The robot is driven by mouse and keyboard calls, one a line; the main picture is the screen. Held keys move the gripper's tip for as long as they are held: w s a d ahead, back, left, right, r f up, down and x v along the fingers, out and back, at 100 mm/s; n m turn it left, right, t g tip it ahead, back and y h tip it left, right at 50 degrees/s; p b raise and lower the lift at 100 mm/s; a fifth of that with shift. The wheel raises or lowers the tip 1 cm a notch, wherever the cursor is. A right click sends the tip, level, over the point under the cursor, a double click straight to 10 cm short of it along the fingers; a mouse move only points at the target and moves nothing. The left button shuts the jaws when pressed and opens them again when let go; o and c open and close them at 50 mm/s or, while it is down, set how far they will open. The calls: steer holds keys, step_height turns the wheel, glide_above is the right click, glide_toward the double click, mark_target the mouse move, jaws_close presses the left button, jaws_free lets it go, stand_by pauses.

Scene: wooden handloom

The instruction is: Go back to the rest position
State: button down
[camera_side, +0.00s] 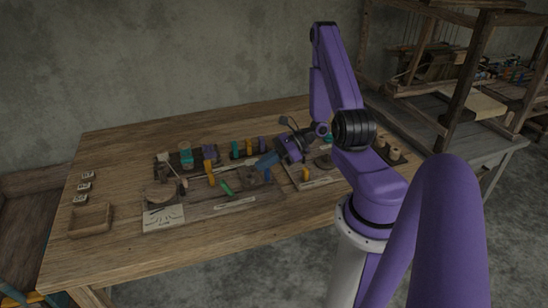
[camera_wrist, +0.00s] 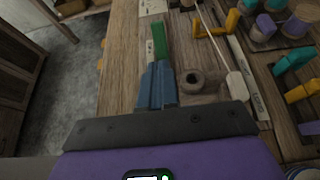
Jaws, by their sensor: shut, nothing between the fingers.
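My gripper (camera_side: 260,165) hangs over the wooden table (camera_side: 120,240), to the right of the middle of the workpieces. In the wrist view its blue fingers (camera_wrist: 157,86) are closed together with nothing between them. A green piece (camera_wrist: 161,42) lies just beyond the fingertips in that view. It also shows in the side view (camera_side: 227,187), left of the gripper and apart from it. A round brown spool (camera_wrist: 194,81) is right of the fingers. The exact height of the gripper above the table is hard to tell.
Teal, purple and orange spools and blocks (camera_side: 186,156) crowd the table's middle. Small labelled blocks (camera_side: 82,187) and a wooden tray (camera_side: 90,219) are at the left. A wooden loom (camera_side: 470,70) stands at the right.

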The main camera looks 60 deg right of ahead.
steer(key=s+a+r+m+g+h, duration=0.4)
steer(key=s+a+r+m, duration=0.4)
steer(key=m, duration=0.8)
steer(key=s+a+r+m+g+h, duration=0.4)
steer(key=s+a+r+m, duration=0.5)
steer(key=a+m, duration=0.4)
steer(key=m, duration=0.3)
steer(key=shift+s+a+r+g+h, duration=0.15)
steer(key=shift+s+a+g+h, duration=0.15)
steer(key=shift+g, duration=0.1)
